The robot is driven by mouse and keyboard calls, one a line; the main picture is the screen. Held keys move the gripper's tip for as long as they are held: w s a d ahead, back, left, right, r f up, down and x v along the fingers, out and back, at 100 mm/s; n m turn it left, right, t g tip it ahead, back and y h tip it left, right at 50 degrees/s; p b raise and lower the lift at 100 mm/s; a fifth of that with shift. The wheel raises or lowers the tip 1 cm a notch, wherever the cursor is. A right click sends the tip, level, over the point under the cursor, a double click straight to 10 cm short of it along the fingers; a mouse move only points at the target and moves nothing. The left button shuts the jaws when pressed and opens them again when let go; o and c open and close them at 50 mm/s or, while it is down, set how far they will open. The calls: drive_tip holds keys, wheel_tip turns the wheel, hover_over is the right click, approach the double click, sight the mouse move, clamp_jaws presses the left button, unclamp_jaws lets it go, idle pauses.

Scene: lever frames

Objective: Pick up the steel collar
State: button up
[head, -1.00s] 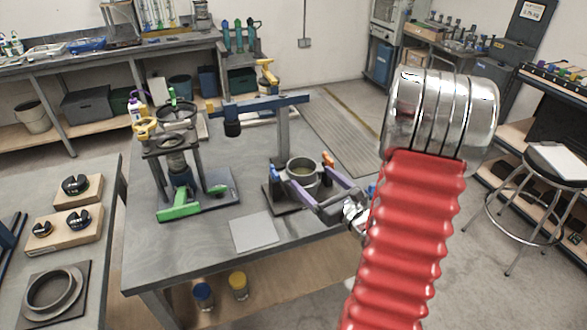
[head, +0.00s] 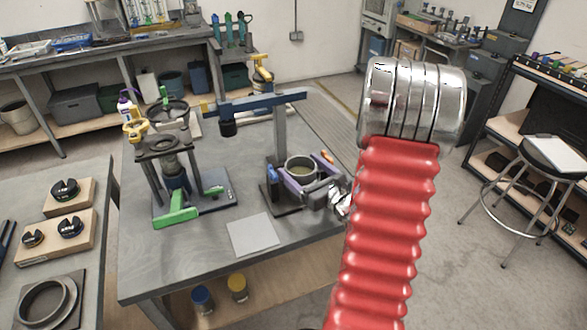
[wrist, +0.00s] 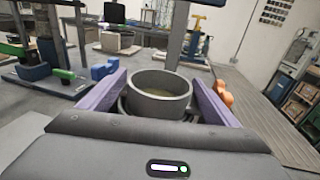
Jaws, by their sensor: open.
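The steel collar (head: 303,177) is a grey open-topped ring on a dark stand at the right of the middle table. In the wrist view the collar (wrist: 160,100) sits upright in the middle, straight ahead. My gripper (head: 304,170) has its purple fingers on either side of the collar. In the wrist view my gripper (wrist: 158,88) is open, with one finger left and one right of the collar and a slight gap at each side. The collar's lower part is hidden behind my gripper's body.
A blue knob (head: 272,174) and an orange piece (head: 327,157) flank the stand. A post with a blue beam (head: 262,102) rises behind it. A press with a green handle (head: 177,216) stands left. A flat grey plate (head: 252,234) lies in front; the table around it is clear.

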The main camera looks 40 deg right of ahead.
drive_tip(key=shift+w+d, duration=0.1)
drive_tip(key=shift+w, duration=0.2)
idle(0.4)
drive_tip(key=c, duration=1.3)
